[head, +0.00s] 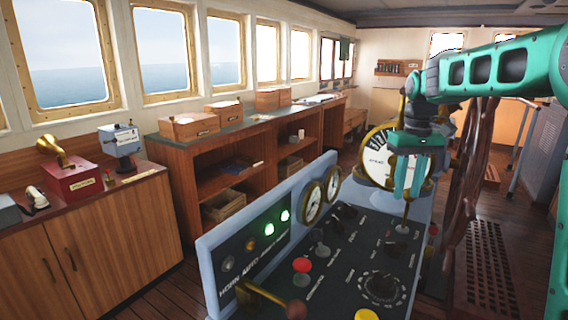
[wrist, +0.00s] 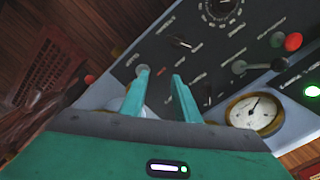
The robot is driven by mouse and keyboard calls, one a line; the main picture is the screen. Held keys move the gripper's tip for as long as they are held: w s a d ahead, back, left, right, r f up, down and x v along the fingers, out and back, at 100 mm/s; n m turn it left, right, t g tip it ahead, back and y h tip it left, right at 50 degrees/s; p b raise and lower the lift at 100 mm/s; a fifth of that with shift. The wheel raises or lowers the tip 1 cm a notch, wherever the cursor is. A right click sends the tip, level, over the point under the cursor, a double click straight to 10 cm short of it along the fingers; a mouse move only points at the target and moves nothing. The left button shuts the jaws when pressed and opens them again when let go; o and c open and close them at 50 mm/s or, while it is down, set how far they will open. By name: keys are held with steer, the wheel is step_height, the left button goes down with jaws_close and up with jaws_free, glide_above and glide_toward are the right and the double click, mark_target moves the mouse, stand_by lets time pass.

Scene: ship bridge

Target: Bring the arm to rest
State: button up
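My arm reaches in from the upper right in the head view, teal with dark joints. My gripper (head: 408,194) points down above the far end of the control console (head: 335,262). Its two teal fingers stand apart with nothing between them; the gap also shows in the wrist view (wrist: 160,74). A small upright lever (head: 405,215) stands on the console just below the fingertips in the head view. I cannot tell whether they touch. Behind the gripper, a large white dial (head: 378,158) is partly hidden.
The console carries a red knob (head: 301,265), a rotary dial (head: 382,287), lit green lamps (head: 269,229) and round gauges (head: 312,204). A wooden ship's wheel (head: 470,170) stands close right of the gripper. Wooden cabinets (head: 95,245) line the left.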

steer(key=s+d+f+m, duration=0.2)
steer(key=s+d, duration=0.2)
steer(key=s, duration=0.6)
steer(key=s+d+f+m, duration=0.2)
steer(key=s+d, duration=0.1)
steer(key=s, duration=0.6)
steer(key=s+f+m, duration=0.2)
steer(key=s+f, duration=0.2)
steer(key=s, duration=0.4)
steer(key=s+f+m, duration=0.1)
steer(key=s+f, duration=0.2)
steer(key=s, duration=0.6)
steer(key=shift+s+d+f+m, duration=0.3)
steer(key=shift+d+f+m, duration=0.05)
steer(key=shift+f+m, duration=0.05)
